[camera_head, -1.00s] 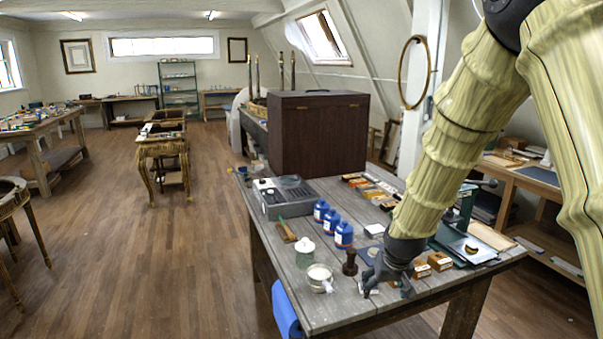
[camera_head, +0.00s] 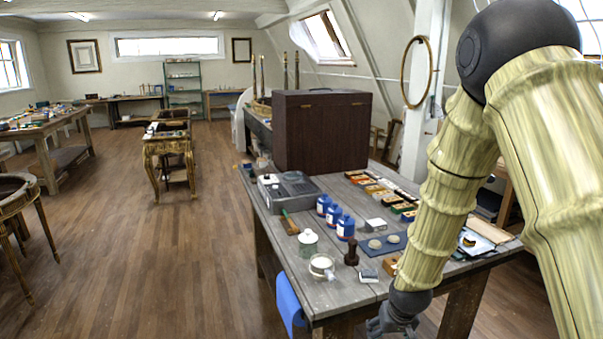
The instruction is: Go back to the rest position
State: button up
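My gripper (camera_head: 392,328) is low in the head view, in front of the workbench's near edge. It is dark grey and partly cut off by the frame's bottom and hidden by my arm. I cannot tell whether its fingers are open or shut, and nothing shows clearly in it. The grey wooden workbench (camera_head: 270,222) stands behind it. My arm, in a pale yellow ribbed cover, fills the right side and hides part of the bench.
Near the gripper on the bench are a dark stamp (camera_head: 351,252), a white cup (camera_head: 321,266), a small block (camera_head: 368,275) and a blue mat (camera_head: 383,244). Blue bottles (camera_head: 334,215) and a dark cabinet (camera_head: 322,132) stand farther back.

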jog(key=s+f+g+b, duration=0.1)
jog(key=s+f+g, duration=0.1)
jog(key=s+f, duration=2.15)
jog(key=s, duration=0.4)
jog(key=s+f+g+b, duration=0.1)
jog(key=s+f, duration=0.3)
jog(key=s, duration=0.5)
jog(key=shift+s+g, duration=0.2)
jog(key=shift+g, duration=0.1)
jog(key=shift+c, duration=0.3)
